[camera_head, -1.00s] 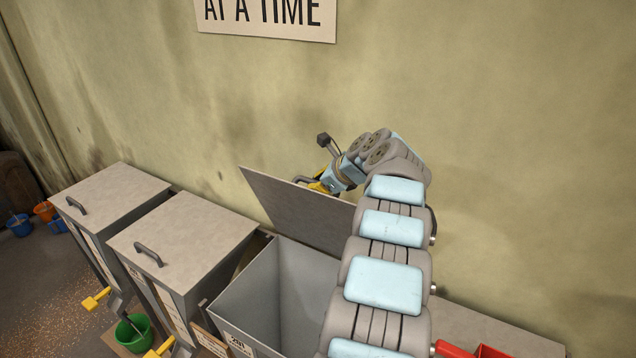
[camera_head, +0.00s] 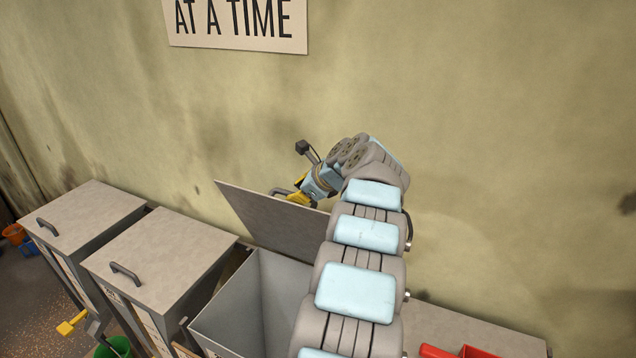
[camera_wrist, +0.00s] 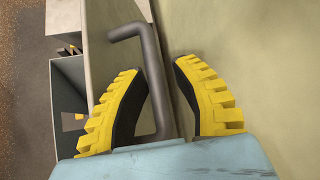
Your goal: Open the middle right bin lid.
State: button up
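The middle right bin (camera_head: 232,314) is an open grey box, third from the left, its inside partly hidden by my arm. Its grey lid (camera_head: 270,220) stands tilted up at the back, near the wall. My gripper (camera_head: 292,197) is at the raised lid's upper edge, on the wall side. In the wrist view my gripper's yellow fingers (camera_wrist: 156,70) are spread on either side of the dark bent lid handle (camera_wrist: 152,85). The handle lies between them, closer to the left finger, with a gap to the right finger. Whether the left finger touches it is unclear.
Two bins with closed lids (camera_head: 85,213) (camera_head: 165,255) stand to the left. A flat grey top (camera_head: 440,325) with a red scoop (camera_head: 470,351) is at the right. The wall (camera_head: 480,150) is close behind the lid. A green bucket (camera_head: 113,347) is at lower left.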

jog(key=shift+s+d+r, duration=0.3)
jog(key=shift+s+r, duration=0.15)
jog(key=shift+s, duration=0.1)
jog(key=v, duration=0.9)
jog(key=shift+d, duration=0.1)
